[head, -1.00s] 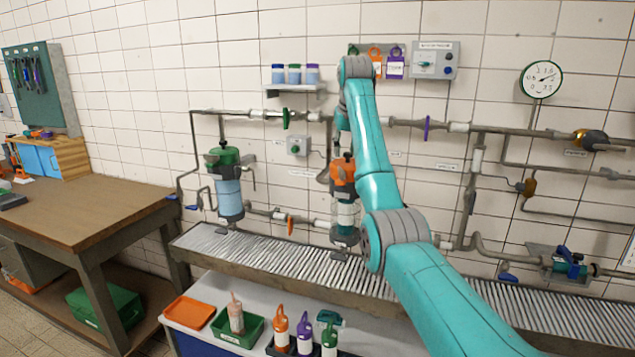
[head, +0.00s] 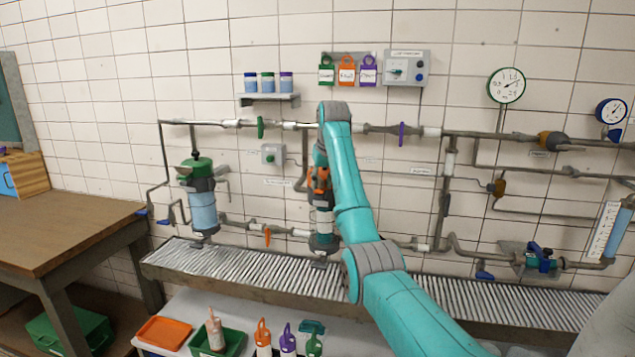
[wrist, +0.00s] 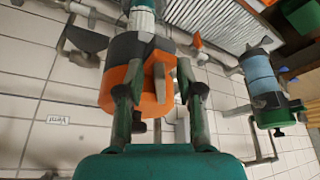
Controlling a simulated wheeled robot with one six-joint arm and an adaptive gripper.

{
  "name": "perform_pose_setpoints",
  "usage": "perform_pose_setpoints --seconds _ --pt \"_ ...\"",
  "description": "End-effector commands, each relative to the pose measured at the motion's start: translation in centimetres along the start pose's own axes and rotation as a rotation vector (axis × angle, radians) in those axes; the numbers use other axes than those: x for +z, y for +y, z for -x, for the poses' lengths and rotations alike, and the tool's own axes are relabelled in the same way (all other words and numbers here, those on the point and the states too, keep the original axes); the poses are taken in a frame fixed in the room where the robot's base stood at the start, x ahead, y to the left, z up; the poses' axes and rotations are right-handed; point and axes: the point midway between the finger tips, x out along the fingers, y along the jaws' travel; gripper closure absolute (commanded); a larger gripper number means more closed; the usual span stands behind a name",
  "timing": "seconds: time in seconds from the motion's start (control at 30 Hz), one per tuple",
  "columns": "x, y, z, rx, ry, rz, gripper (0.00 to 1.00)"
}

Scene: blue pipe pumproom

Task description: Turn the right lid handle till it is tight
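The right filter housing (head: 322,222) has an orange lid (head: 318,178) and stands over the grated trough, partly hidden by my arm. In the wrist view, which is upside down, the orange lid (wrist: 118,88) fills the middle, with an orange bar handle (wrist: 159,84) across it and a dark knob below. My gripper (wrist: 158,92) has one finger on each side of the handle, with visible gaps. It looks open, and I see no clear contact. In the head view my arm hides most of the gripper. The left housing (head: 203,208) has a green lid (head: 194,168).
Pipes (head: 470,134) run along the tiled wall behind the housings. A grated trough (head: 250,268) lies below them. Spray bottles (head: 288,340) and trays stand in front. A wooden workbench (head: 70,220) is at left. Gauges (head: 507,85) are at right.

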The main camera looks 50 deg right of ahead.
Motion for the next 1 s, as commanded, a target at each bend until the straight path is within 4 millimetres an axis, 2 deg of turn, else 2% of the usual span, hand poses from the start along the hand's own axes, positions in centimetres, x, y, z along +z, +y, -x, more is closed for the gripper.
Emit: perform_pose_setpoints --seconds 0.3,0.33,0.47,0.77,1.0 --pt "0.05 0.13 -0.20 0.001 0.001 0.000 0.64" --pt "0.05 0.13 -0.20 0.001 0.001 0.000 0.69" --pt "0.05 0.12 -0.19 0.001 0.001 0.000 1.00" --pt "0.04 0.07 -0.19 0.003 0.001 -0.006 1.00" --pt "0.02 -0.20 -0.18 0.032 0.001 -0.076 1.00"
